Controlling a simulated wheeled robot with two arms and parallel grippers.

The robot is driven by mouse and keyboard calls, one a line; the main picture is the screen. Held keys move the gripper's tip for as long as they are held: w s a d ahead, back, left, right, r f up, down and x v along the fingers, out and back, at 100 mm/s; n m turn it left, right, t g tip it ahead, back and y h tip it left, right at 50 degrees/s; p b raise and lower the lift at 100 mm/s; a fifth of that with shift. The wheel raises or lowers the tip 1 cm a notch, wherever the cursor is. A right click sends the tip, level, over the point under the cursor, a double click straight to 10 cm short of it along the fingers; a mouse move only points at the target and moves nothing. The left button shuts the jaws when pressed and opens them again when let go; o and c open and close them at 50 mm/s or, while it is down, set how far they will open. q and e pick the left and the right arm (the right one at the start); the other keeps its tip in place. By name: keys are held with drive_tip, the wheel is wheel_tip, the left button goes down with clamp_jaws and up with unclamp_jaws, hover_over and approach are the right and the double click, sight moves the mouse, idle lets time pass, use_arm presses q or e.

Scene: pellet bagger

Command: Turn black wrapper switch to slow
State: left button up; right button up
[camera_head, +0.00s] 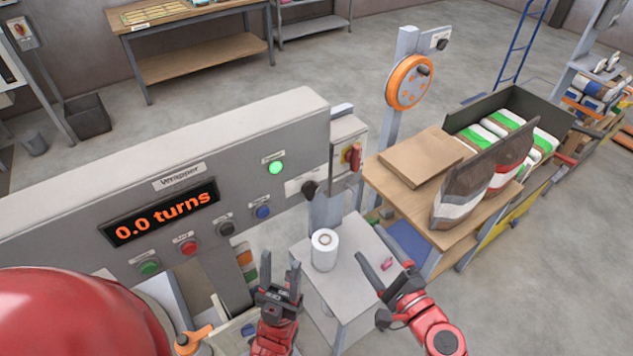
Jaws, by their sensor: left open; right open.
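The grey wrapper panel (255,130) stands at the left and centre. A black knob (309,188) sits at its right end, beside a small pale plate; its setting is too small to read. A black button (226,229) sits lower, between a red button (189,247) and a blue button (263,212). The display (160,212) reads 0.0 turns, and a green lamp (275,168) glows. My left gripper (280,277) is open and empty, below the panel and apart from the knob. My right gripper (385,270) is open and empty, further right over a small table.
A white roll (324,250) stands on the small grey table (345,285), with a small pink item (387,264) near its right edge. A red switch (353,156) is on a grey box right of the panel. A bench (405,195) with bags stands at the right.

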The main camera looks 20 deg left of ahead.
wheel_tip(320, 180, up, 2)
drive_tip(key=s+a+r+n+g+y, duration=0.1)
drive_tip(key=s+a+y, duration=0.1)
drive_tip(key=p, duration=0.5)
approach(314, 194)
drive_tip(key=x, duration=0.8)
drive_tip(key=shift+w+a, duration=0.15)
drive_tip(key=shift+a, duration=0.1)
drive_tip(key=shift+w+a, duration=0.3)
drive_tip(key=shift+a, duration=0.05)
